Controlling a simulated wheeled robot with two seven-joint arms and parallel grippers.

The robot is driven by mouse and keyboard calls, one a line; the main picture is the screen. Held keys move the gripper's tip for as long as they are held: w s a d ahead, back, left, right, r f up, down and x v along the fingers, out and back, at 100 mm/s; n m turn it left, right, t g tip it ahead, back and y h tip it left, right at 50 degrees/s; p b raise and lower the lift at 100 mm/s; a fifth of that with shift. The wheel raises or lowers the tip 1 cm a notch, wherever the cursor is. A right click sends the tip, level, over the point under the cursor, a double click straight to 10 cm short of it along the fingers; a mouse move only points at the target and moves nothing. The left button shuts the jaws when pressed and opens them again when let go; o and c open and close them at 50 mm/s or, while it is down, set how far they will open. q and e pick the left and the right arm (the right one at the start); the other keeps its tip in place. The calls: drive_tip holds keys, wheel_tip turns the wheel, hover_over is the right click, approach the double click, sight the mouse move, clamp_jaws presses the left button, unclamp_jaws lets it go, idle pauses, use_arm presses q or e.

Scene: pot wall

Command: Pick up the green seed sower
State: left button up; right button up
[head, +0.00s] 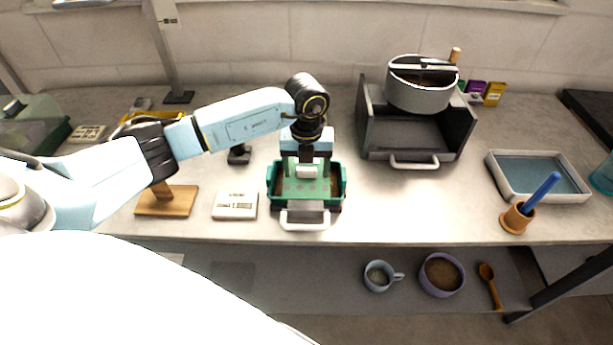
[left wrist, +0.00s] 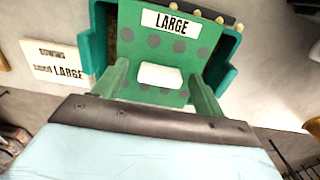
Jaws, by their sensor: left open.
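The green seed sower (left wrist: 190,62) is a flat green plate with dark round spots, a "LARGE" label and a white block (left wrist: 162,76) in its middle. It lies in or over a darker green tray (left wrist: 226,75) holding brown soil; exact contact is hidden. In the head view the sower (head: 321,187) sits in the tray (head: 341,183) near the counter's front edge. My left gripper (head: 306,165) points down above it, fingers open. In the left wrist view its fingers (left wrist: 162,85) stand either side of the white block, apart from it. My right gripper is not in view.
A white labelled card (head: 235,206) and a wooden stand (head: 167,203) lie left of the tray. A grey rack (head: 408,138) with a pot (head: 421,93) stands right. A blue tray (head: 541,178) and dibber cup (head: 516,219) are further right. Counter between is clear.

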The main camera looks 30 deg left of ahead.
use_arm(q)
drive_tip(key=shift+r, duration=0.1)
drive_tip(key=c, duration=1.2)
